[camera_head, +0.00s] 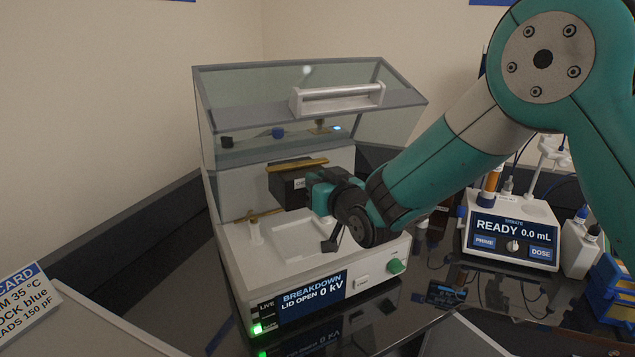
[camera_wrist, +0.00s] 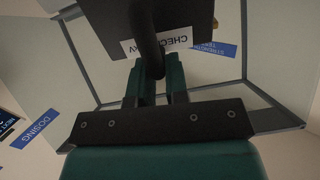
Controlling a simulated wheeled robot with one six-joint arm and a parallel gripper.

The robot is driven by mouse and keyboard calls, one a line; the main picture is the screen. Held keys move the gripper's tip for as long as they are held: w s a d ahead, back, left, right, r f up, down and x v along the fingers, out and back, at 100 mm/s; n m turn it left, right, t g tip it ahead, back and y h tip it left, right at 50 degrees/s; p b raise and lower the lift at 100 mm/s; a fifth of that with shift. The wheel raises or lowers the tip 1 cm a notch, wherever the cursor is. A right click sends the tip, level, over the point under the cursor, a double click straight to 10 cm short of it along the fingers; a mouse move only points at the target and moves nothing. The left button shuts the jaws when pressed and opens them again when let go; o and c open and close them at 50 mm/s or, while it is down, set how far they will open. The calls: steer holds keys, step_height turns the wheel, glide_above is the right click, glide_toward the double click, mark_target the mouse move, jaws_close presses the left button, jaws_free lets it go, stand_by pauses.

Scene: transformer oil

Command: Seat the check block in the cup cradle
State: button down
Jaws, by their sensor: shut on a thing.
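My gripper (camera_head: 322,192) is inside the breakdown tester (camera_head: 240,264), under its raised clear lid. It is shut on the dark check block (camera_head: 287,190) and holds it above the tester's white floor. A brass-coloured strip shows along the block's top edge. In the wrist view the check block (camera_wrist: 105,22) fills the upper middle, with a white label reading "CHEC". The gripper (camera_wrist: 155,75) holds a dark post in front of that label. The cup cradle appears to be the pale recessed area (camera_head: 290,240) below the block; my wrist hides part of it.
The clear lid (camera_head: 230,85) with its white handle (camera_head: 338,97) stands open above my arm. The tester's display reads "LID OPEN 0 kV". A titrator (camera_head: 510,232) and bottles stand to the right. A card (camera_head: 25,295) lies at far left.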

steer(key=shift+s+a+r, duration=0.1)
steer(key=shift+s+a, duration=0.05)
step_height(320, 180, down, 10)
steer(key=b, duration=1)
steer(key=shift+b, duration=0.4)
steer(key=shift+r+h+b, duration=0.1)
steer(key=shift+h+b, duration=0.2)
steer(key=shift+b, duration=1.1)
stand_by(1.1)
steer(key=shift+f+b, duration=1.3)
steer(key=c, duration=1.1)
jaws_free()
steer(key=shift+o, duration=0.2)
steer(key=shift+f, duration=0.15)
steer(key=b+v, duration=0.4)
steer(key=v, duration=1.3)
steer(key=shift+s+d+f+b, duration=0.2)
steer(key=shift+s+b, duration=0.05)
steer(key=shift+b, duration=0.05)
